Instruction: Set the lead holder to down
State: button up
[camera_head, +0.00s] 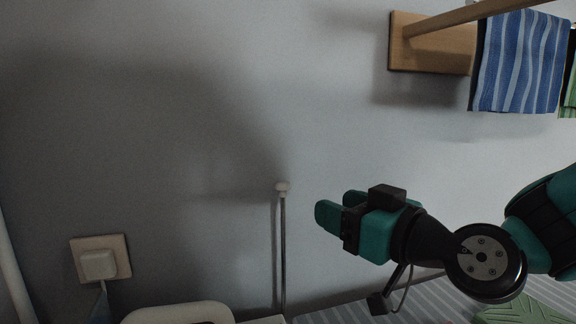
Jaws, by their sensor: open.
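A thin grey rod with a pale knob on top (282,230) stands upright in front of the wall, near the middle of the view. It looks like the lead holder, and its foot is near the bottom edge of the picture. My gripper (338,206), with teal fingers, is open and empty to the right of the rod. Its fingers point left towards the upper part of the rod, and a gap shows between them. I cannot tell how they compare in depth.
A grey striped surface (430,292) lies below my gripper, with a green patterned item (522,313) on it. A cream rounded object (180,313) is at bottom left. A wall socket with a plug (100,262) is at left. A wooden rail (430,42) holds a blue striped cloth (520,60).

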aim_at(288, 188)
jog(key=p+x, duration=0.6)
jog(key=x, duration=0.4)
jog(key=shift+w+a+r+p, duration=0.15)
jog(key=shift+w+p, duration=0.15)
jog(key=shift+p, duration=0.1)
jog(key=shift+w+a+f+p, duration=0.2)
jog(key=shift+w+a+p, duration=0.1)
jog(key=shift+w+a, duration=0.25)
jog(key=shift+d, duration=0.1)
jog(key=shift+c, duration=0.5)
grip_shut()
